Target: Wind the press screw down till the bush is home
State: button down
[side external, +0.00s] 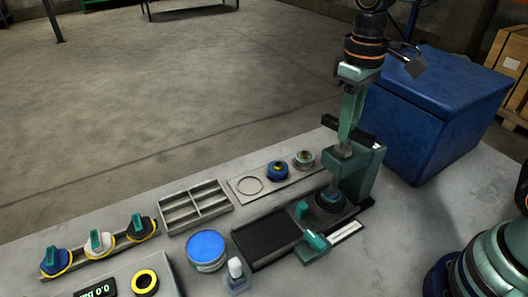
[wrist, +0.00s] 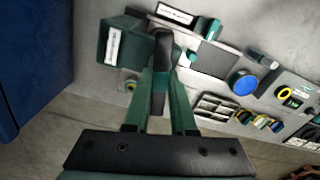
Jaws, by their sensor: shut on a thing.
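The press has a dark green frame (side external: 369,172) at the right end of the bench; in the wrist view its green block (wrist: 133,55) carries a white label. A black handle bar (side external: 330,122) crosses the top of the press, and it shows between my fingers in the wrist view (wrist: 162,50). My gripper (side external: 346,138) points down, its green fingers shut on the handle bar. A grey screw part (side external: 344,150) shows just under the fingers. Below it sits a dark round piece with a bluish ring (side external: 331,198). The bush's depth cannot be told.
A blue chest (side external: 430,110) stands close behind the press on the right. Left of the press are a plate with round parts (side external: 277,172), a divided tray (side external: 195,205), a blue-topped tin (side external: 206,248) and several coloured knobs (side external: 97,242). A black mat (side external: 266,236) lies in front.

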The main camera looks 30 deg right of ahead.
dwell(0.5)
jog(key=shift+m, duration=1.1)
jog(key=c, duration=0.8)
grip_release()
jog(key=shift+o, duration=0.2)
jog(key=shift+r, duration=2.7)
jog(key=shift+r, duration=2)
